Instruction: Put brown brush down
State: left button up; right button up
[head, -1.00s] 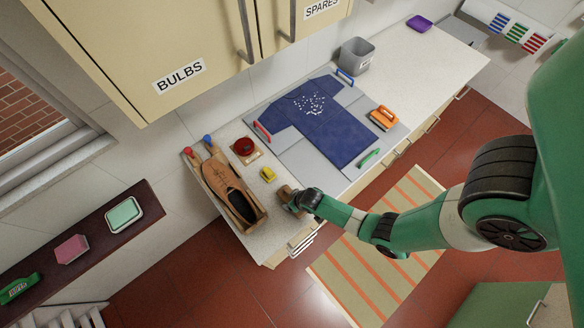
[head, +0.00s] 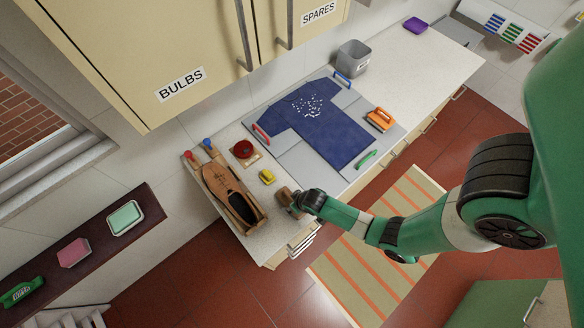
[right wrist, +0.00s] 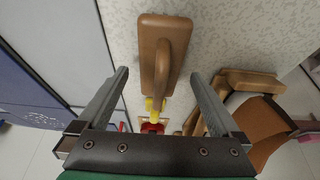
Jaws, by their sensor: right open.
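The brown brush (head: 285,196) lies on the speckled worktop near its front edge, to the right of the shoe on its wooden stand. In the right wrist view the brown brush (right wrist: 165,45) shows its block and raised handle. My right gripper (right wrist: 158,75) is open, with one finger on each side of the handle and visible gaps to both. In the head view my right gripper (head: 297,205) is at the front side of the brush, partly covering it. My left gripper is not in view.
The brown shoe (head: 231,193) on its stand is close on the left. A yellow item (head: 267,177) and a red round tin (head: 243,149) lie behind the brush. A blue shirt (head: 320,125) on a grey board lies to the right, with an orange brush (head: 380,119) beside it.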

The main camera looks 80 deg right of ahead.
jog(key=p+v, duration=0.2)
jog(key=v, duration=0.2)
jog(key=shift+w+r, duration=0.1)
dwell(0.4)
